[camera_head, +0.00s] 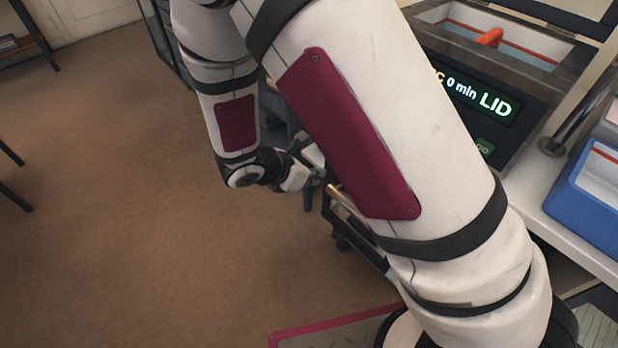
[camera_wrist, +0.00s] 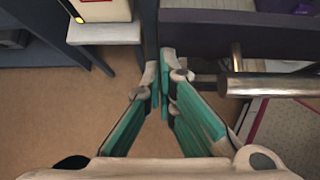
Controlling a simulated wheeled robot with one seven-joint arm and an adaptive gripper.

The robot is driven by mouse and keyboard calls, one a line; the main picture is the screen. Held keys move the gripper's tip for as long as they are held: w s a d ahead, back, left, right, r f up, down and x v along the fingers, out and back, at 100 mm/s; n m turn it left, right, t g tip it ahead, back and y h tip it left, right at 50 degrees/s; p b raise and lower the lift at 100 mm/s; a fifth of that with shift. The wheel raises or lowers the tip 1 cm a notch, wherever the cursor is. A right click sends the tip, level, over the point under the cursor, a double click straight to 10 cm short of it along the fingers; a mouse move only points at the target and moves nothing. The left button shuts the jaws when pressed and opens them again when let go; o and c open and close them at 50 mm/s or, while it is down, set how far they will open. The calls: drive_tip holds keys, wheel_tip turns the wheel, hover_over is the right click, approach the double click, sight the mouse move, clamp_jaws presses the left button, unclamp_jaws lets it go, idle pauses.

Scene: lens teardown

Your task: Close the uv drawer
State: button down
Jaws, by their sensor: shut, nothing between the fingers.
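The drawer (camera_wrist: 275,42) has a dark front with a thick metal bar handle (camera_wrist: 270,87), at the right of the wrist view. In the head view the handle (camera_head: 345,200) shows just below my forearm, and my arm hides most of the drawer. How far the drawer stands out cannot be told. My gripper (camera_wrist: 166,62) has teal-padded fingers, shut and empty. Its tips are close to the dark front's left end, left of the handle and apart from it; contact with the front cannot be told. The head view shows my gripper (camera_head: 314,178) small beside the bench.
A dark machine with a lit display (camera_head: 485,100) reading "0 min LID" stands on the bench, with an open basin holding an orange-red object (camera_head: 490,38). A blue bin (camera_head: 585,205) is at the right. A grey stand (camera_wrist: 105,33) is left of my fingers. Brown floor (camera_head: 130,220) is open at left.

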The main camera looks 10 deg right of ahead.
drive_tip(key=w+d+b, duration=0.2)
drive_tip(key=w+d, duration=0.4)
drive_tip(key=d, duration=0.5)
